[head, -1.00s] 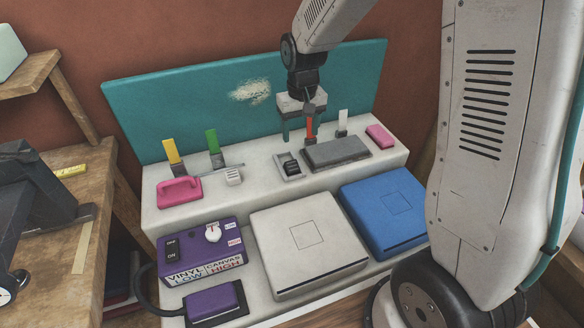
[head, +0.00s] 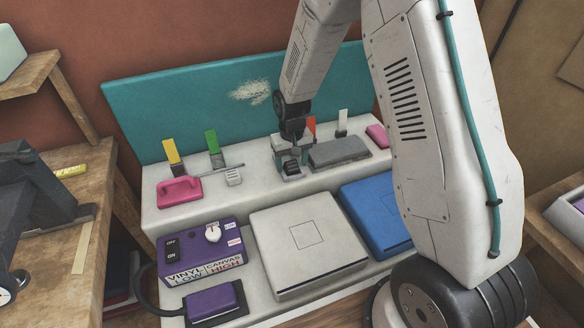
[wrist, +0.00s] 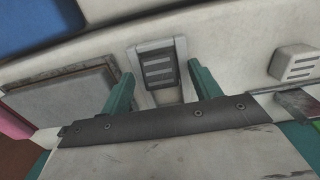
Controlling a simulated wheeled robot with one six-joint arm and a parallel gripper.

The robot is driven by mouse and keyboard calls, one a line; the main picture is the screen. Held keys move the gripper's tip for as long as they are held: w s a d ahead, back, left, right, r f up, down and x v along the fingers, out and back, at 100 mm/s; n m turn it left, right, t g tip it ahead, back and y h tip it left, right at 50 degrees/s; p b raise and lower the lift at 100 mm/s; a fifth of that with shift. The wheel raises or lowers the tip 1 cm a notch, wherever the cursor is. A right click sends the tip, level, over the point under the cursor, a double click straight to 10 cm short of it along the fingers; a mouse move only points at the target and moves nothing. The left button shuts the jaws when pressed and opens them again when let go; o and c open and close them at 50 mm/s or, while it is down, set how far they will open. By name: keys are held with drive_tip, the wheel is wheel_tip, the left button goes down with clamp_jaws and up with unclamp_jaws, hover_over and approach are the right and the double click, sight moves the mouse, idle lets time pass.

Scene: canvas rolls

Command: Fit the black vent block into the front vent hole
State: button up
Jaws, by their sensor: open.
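The black vent block (head: 292,169), dark with raised slats, sits in a pale holder on the bench's upper shelf. It also shows in the wrist view (wrist: 158,69), in its light grey holder. My gripper (head: 292,172) is open above the block. In the wrist view its two teal fingers (wrist: 161,82) stand to the left and right of the block, with a gap on each side. Whether the fingertips reach down beside the block cannot be told. I cannot make out the front vent hole in either view.
A grey slab (head: 340,153) lies right of the gripper, and a white slotted block (head: 233,177) to the left. An orange-red upright tab (head: 311,126) stands close behind. White (head: 330,265) and blue (head: 360,212) boxes and a purple control box (head: 205,250) occupy the lower level.

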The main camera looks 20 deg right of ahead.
drive_tip(key=c, duration=1.1)
drive_tip(key=shift+c, duration=0.2)
drive_tip(key=shift+r, duration=0.1)
